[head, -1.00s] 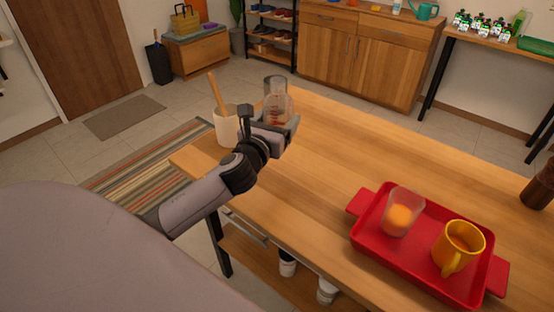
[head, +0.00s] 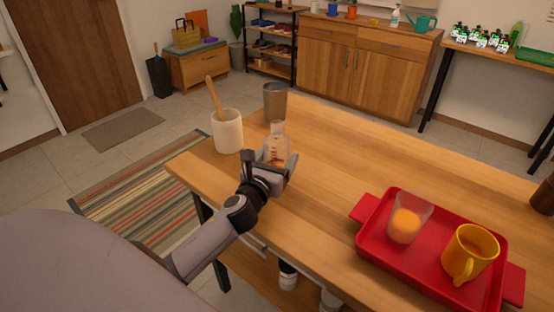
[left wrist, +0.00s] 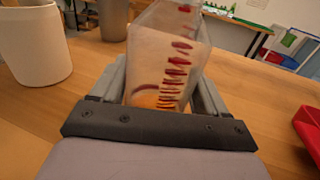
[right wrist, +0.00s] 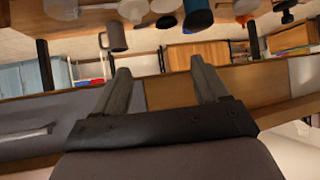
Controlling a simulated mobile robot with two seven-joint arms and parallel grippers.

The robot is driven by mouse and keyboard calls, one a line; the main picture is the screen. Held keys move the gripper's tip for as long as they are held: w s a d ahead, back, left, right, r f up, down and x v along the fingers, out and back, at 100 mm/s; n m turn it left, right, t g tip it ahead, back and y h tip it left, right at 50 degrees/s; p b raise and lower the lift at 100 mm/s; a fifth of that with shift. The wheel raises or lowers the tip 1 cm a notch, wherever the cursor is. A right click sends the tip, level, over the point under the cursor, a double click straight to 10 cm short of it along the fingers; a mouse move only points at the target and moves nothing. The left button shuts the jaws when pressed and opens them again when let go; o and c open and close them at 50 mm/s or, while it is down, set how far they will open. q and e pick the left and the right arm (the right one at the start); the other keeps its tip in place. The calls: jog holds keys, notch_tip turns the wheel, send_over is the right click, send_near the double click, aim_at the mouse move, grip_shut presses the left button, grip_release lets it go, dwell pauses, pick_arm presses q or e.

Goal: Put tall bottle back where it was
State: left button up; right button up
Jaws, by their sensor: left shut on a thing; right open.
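A clear bottle (head: 277,151) with red marks and some orange near its base is held in my left gripper (head: 272,170), over the left part of the wooden table. In the left wrist view the bottle (left wrist: 165,75) stands between the two fingers, tilted in the picture, and the fingers are shut on it. I cannot tell whether its base touches the table. My right gripper (right wrist: 160,66) shows only in the right wrist view; its fingers are wide apart with nothing between them.
A white crock (head: 228,131) with a wooden spoon and a grey metal tumbler (head: 275,101) stand close behind the bottle. A red tray (head: 365,208) with a glass and a yellow mug is at the right. A dark brown object (head: 543,196) is at the right edge. The table's middle is clear.

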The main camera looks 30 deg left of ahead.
pick_arm(q)
jog(key=shift+f, duration=0.1)
jog(key=o, duration=1.4)
jog(key=shift+r, duration=0.2)
jog(key=v, duration=1.1)
jog(key=shift+f, duration=0.1)
jog(key=shift+s, duration=0.5)
